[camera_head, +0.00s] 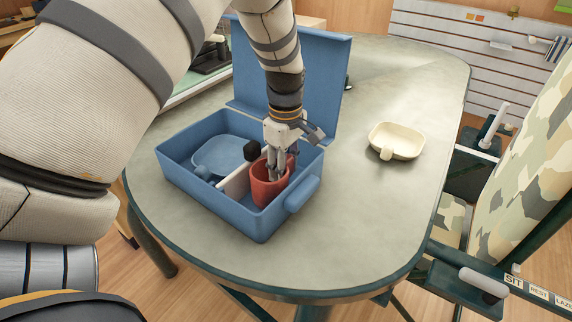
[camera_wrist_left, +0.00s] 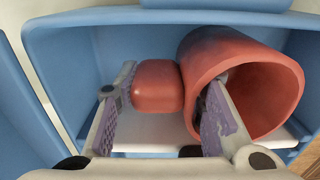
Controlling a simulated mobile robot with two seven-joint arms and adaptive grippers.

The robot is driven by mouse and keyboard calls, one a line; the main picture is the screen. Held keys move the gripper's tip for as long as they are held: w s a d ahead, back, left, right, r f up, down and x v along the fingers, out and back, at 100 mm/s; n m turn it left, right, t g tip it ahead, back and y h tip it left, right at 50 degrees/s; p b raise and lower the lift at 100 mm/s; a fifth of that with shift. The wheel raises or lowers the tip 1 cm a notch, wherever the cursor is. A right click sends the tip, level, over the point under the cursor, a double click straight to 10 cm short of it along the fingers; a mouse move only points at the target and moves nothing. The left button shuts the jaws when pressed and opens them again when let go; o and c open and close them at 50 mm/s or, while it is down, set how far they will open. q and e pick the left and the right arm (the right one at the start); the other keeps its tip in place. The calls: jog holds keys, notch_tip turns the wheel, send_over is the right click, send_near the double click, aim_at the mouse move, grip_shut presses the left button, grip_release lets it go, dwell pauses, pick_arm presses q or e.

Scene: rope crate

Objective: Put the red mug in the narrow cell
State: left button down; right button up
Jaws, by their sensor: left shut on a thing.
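The red mug (camera_head: 264,186) is inside the blue crate (camera_head: 194,192), in the narrow cell between the white divider (camera_head: 234,183) and the crate's right wall. My left gripper (camera_head: 276,170) comes down from above and is shut on the mug. In the left wrist view the mug (camera_wrist_left: 262,62) shows its open mouth, with one finger at its rim and the other beyond its rounded handle (camera_wrist_left: 157,87). I cannot tell whether the mug's base touches the crate floor. My right gripper is not in view.
A blue dish (camera_head: 218,157) lies in the crate's wider cell. The crate's lid (camera_head: 322,75) stands open at the back. A black block (camera_head: 252,150) shows by the divider. A cream bowl (camera_head: 397,140) sits on the table (camera_head: 350,225) to the right, with clear tabletop around it.

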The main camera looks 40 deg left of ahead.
pick_arm(q)
jog(key=shift+f, duration=0.45)
dwell(0.3)
jog(key=c, duration=1)
grip_release()
notch_tip(320, 180, up, 12)
